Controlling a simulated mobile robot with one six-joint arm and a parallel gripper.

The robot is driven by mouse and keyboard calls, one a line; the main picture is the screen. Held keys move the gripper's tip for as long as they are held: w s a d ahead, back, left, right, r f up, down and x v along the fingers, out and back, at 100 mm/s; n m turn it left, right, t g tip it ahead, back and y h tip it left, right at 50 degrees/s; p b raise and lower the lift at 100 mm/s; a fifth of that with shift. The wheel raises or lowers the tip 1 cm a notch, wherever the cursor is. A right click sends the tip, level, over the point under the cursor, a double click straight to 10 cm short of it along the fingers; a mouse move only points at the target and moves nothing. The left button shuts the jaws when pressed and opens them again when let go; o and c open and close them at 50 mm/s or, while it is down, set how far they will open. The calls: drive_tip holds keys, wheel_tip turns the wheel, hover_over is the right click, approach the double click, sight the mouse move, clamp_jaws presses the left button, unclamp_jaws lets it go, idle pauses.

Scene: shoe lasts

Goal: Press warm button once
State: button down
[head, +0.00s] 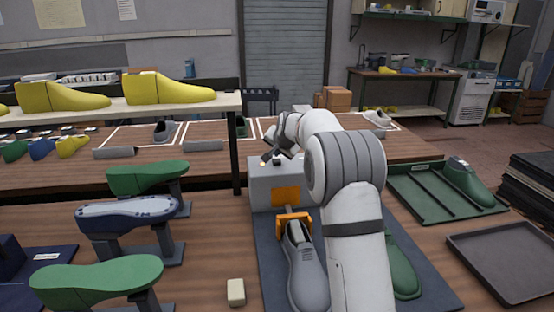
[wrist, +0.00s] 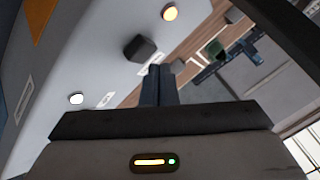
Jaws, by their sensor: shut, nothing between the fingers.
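A grey box-shaped machine (head: 262,190) stands mid-table with an orange panel on its front. Its top also fills the left of the wrist view (wrist: 75,50). The amber light also shows in the head view (head: 263,164). My gripper (wrist: 158,70) is shut and empty, its fingertips over the machine near the knob; contact cannot be told. In the head view my arm partly hides the machine.
A grey shoe (head: 305,265) lies before the machine on a dark mat, under an orange clamp (head: 293,223). Green lasts (head: 145,178) on stands are at left. A green tray (head: 420,205) and a dark empty tray (head: 500,260) are at right. A shelf (head: 190,108) with yellow lasts stands left.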

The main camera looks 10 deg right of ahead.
sight(277, 162)
drive_tip(key=shift+r+p, duration=1.85)
drive_tip(key=shift+r, duration=0.75)
drive_tip(key=shift+s, duration=0.1)
drive_tip(key=s+r+n+g, duration=0.3)
drive_tip(key=s+n, duration=0.1)
drive_tip(key=s, duration=2.3)
drive_tip(key=s+f+n+g, duration=0.1)
drive_tip(key=s+f, duration=0.3)
drive_tip(key=s, duration=0.8)
drive_tip(key=s+f+n+g+h, duration=0.1)
drive_tip(key=s+f, duration=0.3)
drive_tip(key=s, duration=0.9)
drive_tip(key=shift+s+n+g, duration=0.25)
drive_tip(key=shift+n+g, duration=0.45)
drive_tip(key=shift+n, duration=0.2)
